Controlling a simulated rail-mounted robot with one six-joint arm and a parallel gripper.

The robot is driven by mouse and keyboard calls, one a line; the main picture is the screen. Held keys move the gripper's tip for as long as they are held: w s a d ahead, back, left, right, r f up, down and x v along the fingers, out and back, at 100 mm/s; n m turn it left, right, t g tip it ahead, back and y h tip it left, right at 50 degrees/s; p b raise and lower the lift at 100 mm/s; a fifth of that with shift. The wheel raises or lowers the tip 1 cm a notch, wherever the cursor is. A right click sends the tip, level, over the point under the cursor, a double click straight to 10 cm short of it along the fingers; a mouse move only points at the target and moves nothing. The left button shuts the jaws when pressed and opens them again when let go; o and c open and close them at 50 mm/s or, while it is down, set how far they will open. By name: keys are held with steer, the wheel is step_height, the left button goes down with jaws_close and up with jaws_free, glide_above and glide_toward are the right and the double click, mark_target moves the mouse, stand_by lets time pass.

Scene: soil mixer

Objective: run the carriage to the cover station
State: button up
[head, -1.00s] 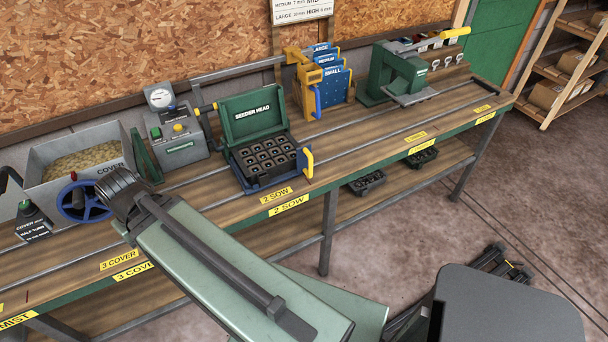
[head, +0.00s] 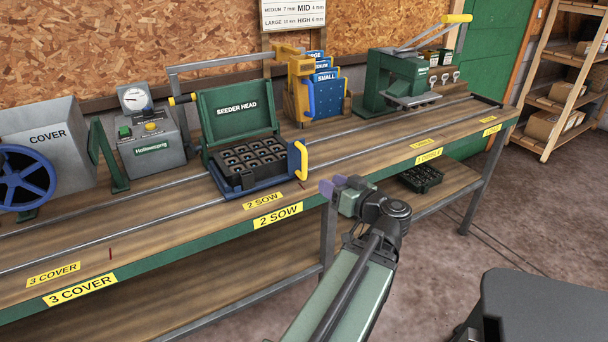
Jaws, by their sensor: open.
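The blue carriage (head: 291,178) with a yellow upright handle (head: 301,161) stands on the bench rails at the 2 SOW label (head: 277,215). It holds a black cell tray (head: 250,165) with dark-filled cells. The green seeder head (head: 238,108) is tilted up behind the tray. The cover station is at the left, with a grey COVER hopper (head: 48,138), a blue handwheel (head: 24,180) and the 3 COVER label (head: 80,290). My gripper (head: 339,187) is open and empty, in front of the bench edge, right of the handle and apart from it.
A grey box with a gauge (head: 150,145) stands between seeder and hopper. Blue seed plates (head: 327,92) and a green press (head: 395,80) stand to the right. The rail strip (head: 110,230) between the carriage and the 3 COVER label looks clear. A black tray (head: 422,179) lies on the lower shelf.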

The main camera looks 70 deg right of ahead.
mark_target(306, 165)
steer(key=w+d, duration=0.1)
steer(key=w, duration=0.2)
steer(key=w+d+n, duration=0.1)
steer(key=w+d, duration=0.1)
steer(key=w, duration=0.1)
steer(key=w+d+r+n, duration=0.1)
steer(key=w+d, duration=0.1)
steer(key=w, duration=0.1)
steer(key=shift+w+d+h, duration=0.1)
steer(key=shift+w+h, duration=0.2)
steer(key=shift+c, duration=0.2)
jaws_close()
